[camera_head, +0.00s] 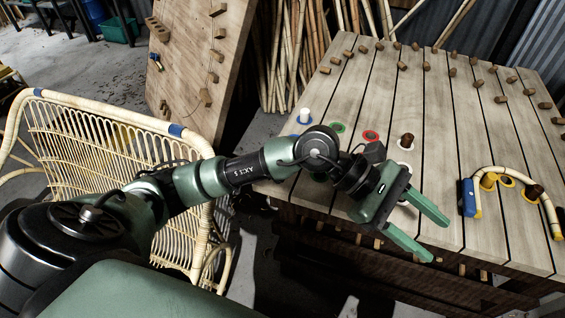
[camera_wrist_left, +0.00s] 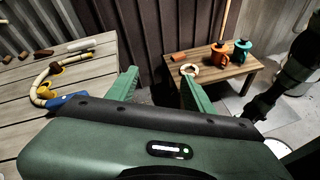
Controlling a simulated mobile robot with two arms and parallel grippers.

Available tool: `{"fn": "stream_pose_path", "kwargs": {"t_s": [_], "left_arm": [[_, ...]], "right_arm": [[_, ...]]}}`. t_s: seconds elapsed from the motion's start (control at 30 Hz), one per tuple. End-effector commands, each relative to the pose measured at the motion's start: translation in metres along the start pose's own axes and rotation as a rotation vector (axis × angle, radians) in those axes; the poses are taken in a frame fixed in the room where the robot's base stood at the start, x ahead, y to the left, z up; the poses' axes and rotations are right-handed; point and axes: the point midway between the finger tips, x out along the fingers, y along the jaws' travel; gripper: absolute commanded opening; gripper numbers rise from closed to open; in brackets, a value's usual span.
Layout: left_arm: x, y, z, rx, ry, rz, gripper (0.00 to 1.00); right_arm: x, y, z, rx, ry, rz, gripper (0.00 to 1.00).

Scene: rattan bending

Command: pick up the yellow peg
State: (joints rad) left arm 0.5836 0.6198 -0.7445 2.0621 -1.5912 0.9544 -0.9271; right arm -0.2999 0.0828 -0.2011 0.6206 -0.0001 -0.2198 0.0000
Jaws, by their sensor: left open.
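The yellow peg (camera_head: 488,182) stands on the slatted table, inside a bent rattan piece (camera_head: 520,172) and close to a blue clamp (camera_head: 467,197). In the left wrist view the bent rattan (camera_wrist_left: 38,80) and blue clamp (camera_wrist_left: 68,100) lie at the left, with yellow parts inside the bend; I cannot tell which is the peg. My left gripper (camera_head: 437,240) is open and empty over the table's front edge, left of and nearer than the peg. In the left wrist view its fingers (camera_wrist_left: 158,78) are apart with nothing between them. My right gripper is not in view.
A yellow ring (camera_head: 508,182) and brown peg (camera_head: 534,191) sit beside the yellow peg. Several wooden pegs stand farther back on the table (camera_head: 440,120). A rattan chair (camera_head: 110,140) is at left. A small table (camera_wrist_left: 215,72) holds orange and teal mugs.

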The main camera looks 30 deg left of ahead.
Motion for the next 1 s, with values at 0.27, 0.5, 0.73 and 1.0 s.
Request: {"fn": "stream_pose_path", "kwargs": {"t_s": [0.27,0.5,0.73,1.0], "left_arm": [[-0.147,0.038,-0.164,0.405,0.952,-0.296,0.52],[-0.273,0.059,-0.187,0.392,1.399,-0.448,0.52],[-0.288,0.057,-0.203,0.375,1.454,-0.473,0.52],[-0.283,0.049,-0.236,0.373,1.450,-0.475,0.52]], "right_arm": [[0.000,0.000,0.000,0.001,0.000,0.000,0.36],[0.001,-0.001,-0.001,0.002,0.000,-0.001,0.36],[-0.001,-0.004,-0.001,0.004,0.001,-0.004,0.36],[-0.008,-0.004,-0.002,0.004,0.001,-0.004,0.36]]}}
